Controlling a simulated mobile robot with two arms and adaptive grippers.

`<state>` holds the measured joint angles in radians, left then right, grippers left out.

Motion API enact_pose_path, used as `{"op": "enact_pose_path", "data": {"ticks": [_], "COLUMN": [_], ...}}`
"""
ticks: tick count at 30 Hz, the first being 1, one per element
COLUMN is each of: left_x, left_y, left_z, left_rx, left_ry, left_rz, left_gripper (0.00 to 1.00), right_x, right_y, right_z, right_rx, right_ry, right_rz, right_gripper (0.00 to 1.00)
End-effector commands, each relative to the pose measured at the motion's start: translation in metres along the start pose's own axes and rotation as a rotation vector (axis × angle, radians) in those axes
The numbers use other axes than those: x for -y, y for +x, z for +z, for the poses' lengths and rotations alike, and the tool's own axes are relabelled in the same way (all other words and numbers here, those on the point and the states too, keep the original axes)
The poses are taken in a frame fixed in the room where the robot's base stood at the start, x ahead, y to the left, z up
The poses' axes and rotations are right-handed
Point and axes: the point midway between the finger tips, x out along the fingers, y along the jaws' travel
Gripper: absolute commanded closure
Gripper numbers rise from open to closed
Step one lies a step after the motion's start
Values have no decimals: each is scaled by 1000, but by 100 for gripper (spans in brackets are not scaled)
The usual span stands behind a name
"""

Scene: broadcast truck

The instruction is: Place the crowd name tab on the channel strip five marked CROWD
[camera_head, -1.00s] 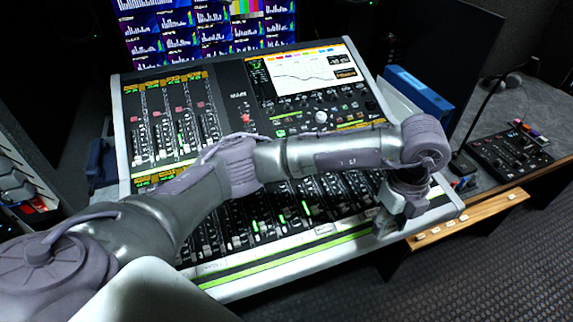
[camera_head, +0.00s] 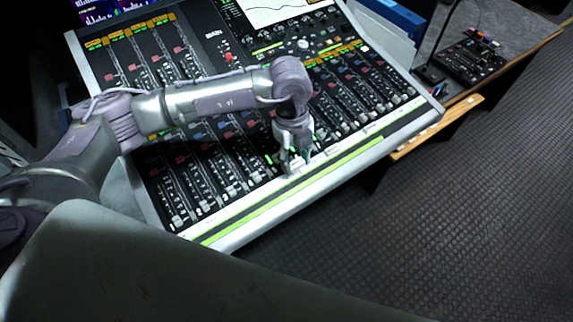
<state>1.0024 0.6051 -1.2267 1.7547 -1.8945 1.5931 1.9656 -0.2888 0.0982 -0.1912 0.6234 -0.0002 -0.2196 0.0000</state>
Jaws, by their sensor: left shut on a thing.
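My left gripper (camera_head: 294,165) points down over the front edge of the mixing console (camera_head: 250,222), at the lower end of the fader strips, about midway along. It is shut on a small pale piece, most likely the name tab (camera_head: 292,168); its lettering is too small to read. I cannot tell whether the piece touches the console. The channel strips (camera_head: 205,185) run side by side with faders, and a pale label band lies along their front. The CROWD marking cannot be read. My right gripper is not in view.
A wooden ledge (camera_head: 438,128) juts from the console's right side. A small control panel (camera_head: 468,60) stands on the grey desk behind it. A blue box (camera_head: 395,15) is at the console's back right. The floor at the right is clear.

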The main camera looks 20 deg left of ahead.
Motion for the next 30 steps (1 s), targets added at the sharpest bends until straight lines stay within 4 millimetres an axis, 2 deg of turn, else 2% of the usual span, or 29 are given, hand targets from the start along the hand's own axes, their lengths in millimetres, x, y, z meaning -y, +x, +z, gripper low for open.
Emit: {"op": "enact_pose_path", "data": {"ticks": [3,9,15,26,27,30], "left_x": [-10,-14,-13,-13,-13,-13], "left_y": [6,22,47,52,52,52], "left_z": [11,16,20,20,20,20], "left_rx": [0,-1,0,0,0,0], "left_ry": [-1,-1,-1,1,1,1], "left_rz": [1,4,1,-1,-1,-1], "left_gripper": [77,77,77,77,54,37], "right_x": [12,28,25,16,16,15], "right_y": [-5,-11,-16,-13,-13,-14], "right_z": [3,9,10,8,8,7], "right_rx": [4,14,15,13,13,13], "right_ry": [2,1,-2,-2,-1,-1], "right_rz": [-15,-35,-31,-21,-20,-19], "right_gripper": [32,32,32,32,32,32]}}
